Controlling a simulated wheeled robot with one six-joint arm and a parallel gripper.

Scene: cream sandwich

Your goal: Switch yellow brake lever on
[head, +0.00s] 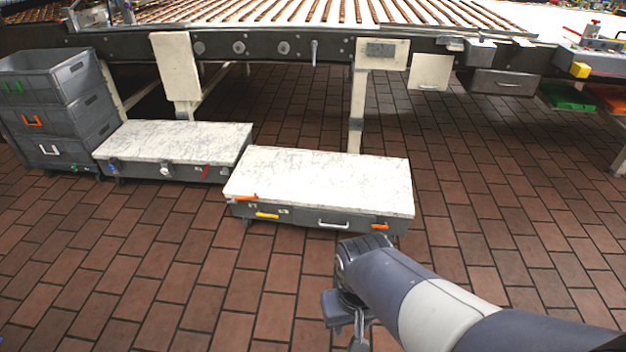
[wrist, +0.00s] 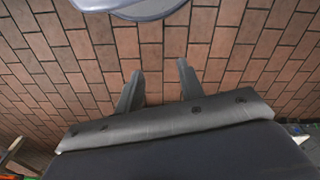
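A yellow lever (head: 267,215) sits on the front side of the low white-topped cart (head: 320,180) in the head view, toward the cart's left end. It lies roughly flat along the dark frame. My gripper (head: 358,338) hangs low in front of the cart, to the right of and nearer than the lever, and apart from it. In the wrist view my gripper (wrist: 160,78) has its two fingers spread with only floor tiles between them. The lever does not show in the wrist view.
Orange levers (head: 380,226) and a pale handle (head: 333,224) are on the same cart front. A second low cart (head: 175,140) and stacked grey crates (head: 58,110) stand to the left. A conveyor (head: 300,48) runs behind. Tiled floor is clear in front.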

